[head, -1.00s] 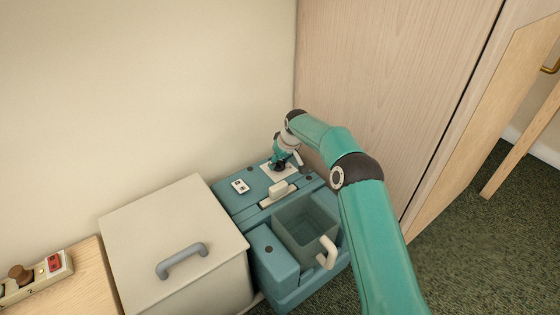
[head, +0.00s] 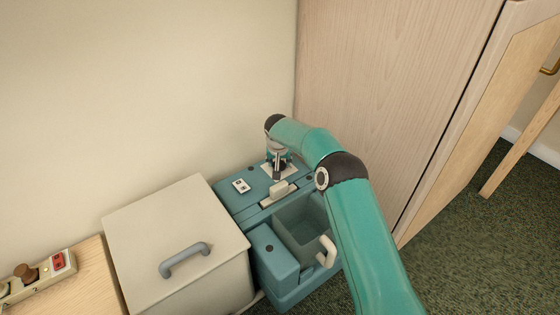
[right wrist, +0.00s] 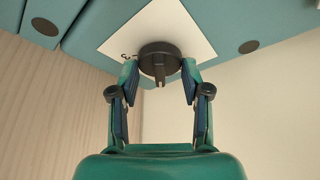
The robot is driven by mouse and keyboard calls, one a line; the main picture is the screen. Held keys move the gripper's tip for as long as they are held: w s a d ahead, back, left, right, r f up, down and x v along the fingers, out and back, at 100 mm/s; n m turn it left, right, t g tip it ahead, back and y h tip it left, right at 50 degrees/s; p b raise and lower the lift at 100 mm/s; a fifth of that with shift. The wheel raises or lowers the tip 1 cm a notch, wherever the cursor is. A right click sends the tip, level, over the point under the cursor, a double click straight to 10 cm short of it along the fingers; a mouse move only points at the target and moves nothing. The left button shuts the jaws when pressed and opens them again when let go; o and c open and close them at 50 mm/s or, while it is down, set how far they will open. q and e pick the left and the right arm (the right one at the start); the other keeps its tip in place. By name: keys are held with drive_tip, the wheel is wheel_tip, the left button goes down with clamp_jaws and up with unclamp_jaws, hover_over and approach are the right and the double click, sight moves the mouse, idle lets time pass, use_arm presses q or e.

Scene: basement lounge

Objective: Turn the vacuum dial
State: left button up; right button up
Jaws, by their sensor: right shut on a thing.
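The teal vacuum (head: 240,205) stands against the wall, beside the wood-panelled side. Its black round dial (right wrist: 160,60) with a pointer tab sits on a white plate (right wrist: 190,32), where part of a numeral shows. My right gripper (right wrist: 160,80) has its two fingers at either side of the dial and is shut on it. In the head view my right gripper (head: 278,172) points down at the plate on the vacuum's top, and the dial is hidden there. My left gripper is in neither view.
A beige bin with a grey handle (head: 186,259) stands left of the vacuum. A wooden surface with a switch strip (head: 38,276) is at the far left. A tall wood panel (head: 385,90) rises close behind my right arm. Carpet lies at right.

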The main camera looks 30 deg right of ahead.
drive_tip(key=shift+w+a+m+g+h+p, duration=0.1)
drive_tip(key=shift+m+g+h+p, duration=0.4)
drive_tip(key=shift+m, duration=1.7)
drive_tip(key=o, duration=1.1)
drive_tip(key=shift+o, duration=0.2)
drive_tip(key=v, duration=1.1)
drive_tip(key=shift+a+r, duration=0.3)
drive_tip(key=shift+r, duration=0.05)
